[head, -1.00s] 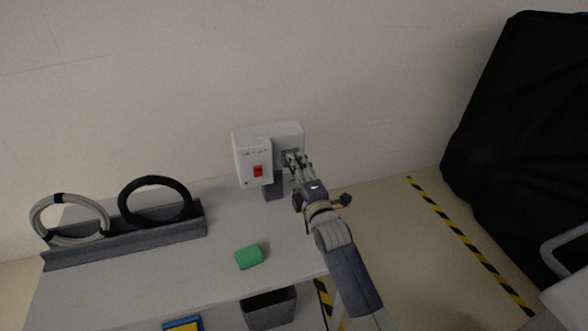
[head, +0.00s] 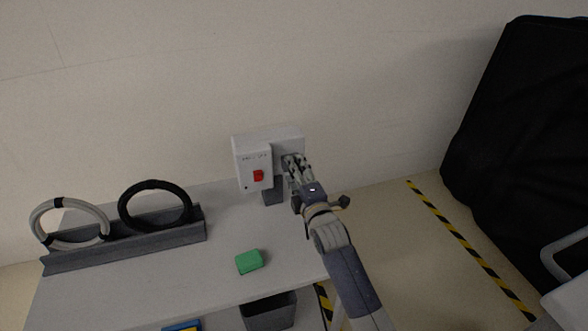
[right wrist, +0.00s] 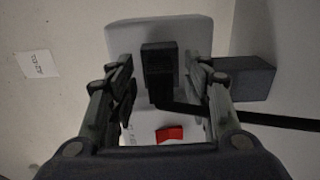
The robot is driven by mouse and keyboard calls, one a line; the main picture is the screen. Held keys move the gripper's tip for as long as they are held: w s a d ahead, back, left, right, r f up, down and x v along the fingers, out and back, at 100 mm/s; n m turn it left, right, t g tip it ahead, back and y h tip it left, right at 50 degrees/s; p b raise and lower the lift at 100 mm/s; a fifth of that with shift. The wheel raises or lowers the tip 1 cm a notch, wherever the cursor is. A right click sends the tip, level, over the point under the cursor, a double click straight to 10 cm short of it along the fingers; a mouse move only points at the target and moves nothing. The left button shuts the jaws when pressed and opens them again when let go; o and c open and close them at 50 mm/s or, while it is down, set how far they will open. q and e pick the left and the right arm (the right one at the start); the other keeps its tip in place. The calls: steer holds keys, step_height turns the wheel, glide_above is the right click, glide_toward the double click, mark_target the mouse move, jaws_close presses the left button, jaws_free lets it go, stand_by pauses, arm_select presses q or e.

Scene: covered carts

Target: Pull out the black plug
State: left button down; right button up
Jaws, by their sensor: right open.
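The black plug (right wrist: 160,72) sits against the face of the white socket box (right wrist: 120,35), and its black cable runs off to the right in the right wrist view. My right gripper (right wrist: 160,85) is open, with one finger on each side of the plug and gaps visible between. In the head view my right gripper (head: 291,163) is at the right part of the white box (head: 253,150) and hides most of the plug. A red switch (head: 258,176) is on the box's left part; it also shows in the right wrist view (right wrist: 169,133). My left gripper is not in view.
A grey block (right wrist: 248,78) stands right of the plug in the wrist view. On the grey table (head: 180,270) are a green block (head: 249,262), a black ring (head: 155,184) and a grey ring (head: 40,220) on a rack. A black covered cart (head: 520,130) stands at right.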

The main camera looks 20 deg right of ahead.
stand_by(0.7)
jaws_close()
steer(key=shift+s+p, duration=0.1)
steer(key=shift+p, duration=0.2)
steer(key=shift+s, duration=0.35)
steer(key=shift+s+p, duration=0.6)
steer(key=shift+s+d+p, duration=0.1)
steer(key=shift+s+p, duration=1.05)
steer(key=shift+s, duration=0.85)
